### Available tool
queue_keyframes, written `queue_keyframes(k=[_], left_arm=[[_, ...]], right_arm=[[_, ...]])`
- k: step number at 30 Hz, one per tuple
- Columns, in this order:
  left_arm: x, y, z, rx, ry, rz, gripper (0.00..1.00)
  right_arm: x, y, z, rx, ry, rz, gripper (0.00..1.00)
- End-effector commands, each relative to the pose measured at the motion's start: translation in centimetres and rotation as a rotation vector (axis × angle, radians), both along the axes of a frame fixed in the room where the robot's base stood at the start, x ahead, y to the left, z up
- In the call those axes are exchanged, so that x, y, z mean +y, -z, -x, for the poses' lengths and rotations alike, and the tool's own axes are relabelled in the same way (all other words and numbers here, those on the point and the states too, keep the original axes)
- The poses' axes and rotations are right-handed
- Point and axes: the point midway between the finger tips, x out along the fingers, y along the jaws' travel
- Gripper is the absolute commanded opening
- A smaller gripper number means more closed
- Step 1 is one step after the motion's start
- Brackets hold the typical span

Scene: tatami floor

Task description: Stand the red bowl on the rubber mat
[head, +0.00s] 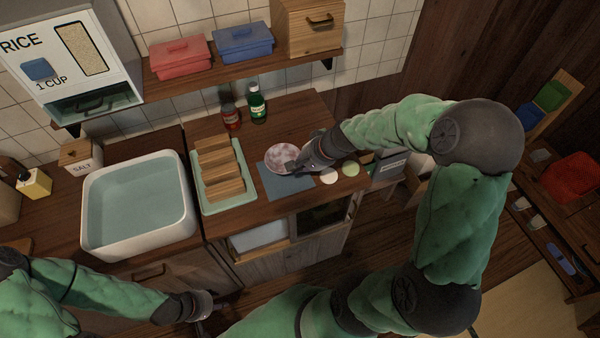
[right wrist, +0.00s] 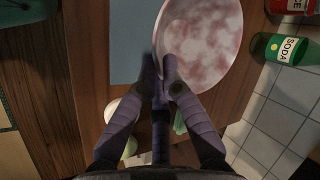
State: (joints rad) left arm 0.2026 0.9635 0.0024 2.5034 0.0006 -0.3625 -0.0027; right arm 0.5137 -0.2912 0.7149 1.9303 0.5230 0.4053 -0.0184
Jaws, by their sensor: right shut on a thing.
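The bowl (head: 283,154) is mottled pinkish red and white. In the head view it is at the back edge of the blue-grey rubber mat (head: 272,184). My right gripper (head: 299,167) is shut on its near rim. In the right wrist view the fingers (right wrist: 163,75) pinch the rim of the bowl (right wrist: 205,40), which overlaps one side of the mat (right wrist: 130,45). I cannot tell whether the bowl touches the mat or hangs just above it. My left gripper (head: 204,308) is low at the front of the counter, away from the bowl; its fingers are unclear.
A rack of wooden boards (head: 220,168) on a pale green tray stands left of the mat, beside a white basin (head: 137,240). A green soda bottle (head: 257,102) and a red bottle (head: 231,116) stand behind. Small pale round things (head: 329,176) lie to the right.

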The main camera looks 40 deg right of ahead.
Motion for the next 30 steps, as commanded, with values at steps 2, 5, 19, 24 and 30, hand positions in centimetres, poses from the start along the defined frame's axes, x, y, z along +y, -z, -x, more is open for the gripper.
queue_keyframes(k=[2,5,19,24,30], left_arm=[[0.0,1.0,0.0,0.000,0.000,0.000,0.40],[0.0,1.8,0.0,0.000,0.000,0.000,0.40],[0.0,2.1,0.0,0.000,0.000,0.000,0.40],[0.0,2.0,0.0,0.000,0.000,0.000,0.40],[0.0,2.0,0.0,0.000,0.000,0.000,0.40]], right_arm=[[-0.1,1.6,0.0,0.002,0.000,-0.001,0.00],[0.0,3.0,0.0,0.002,0.001,-0.002,0.00],[-0.1,3.5,0.0,0.001,-0.001,0.000,0.16],[-0.1,3.4,0.0,0.000,-0.001,-0.001,0.32],[0.0,3.4,0.0,0.000,-0.001,-0.001,0.32]])
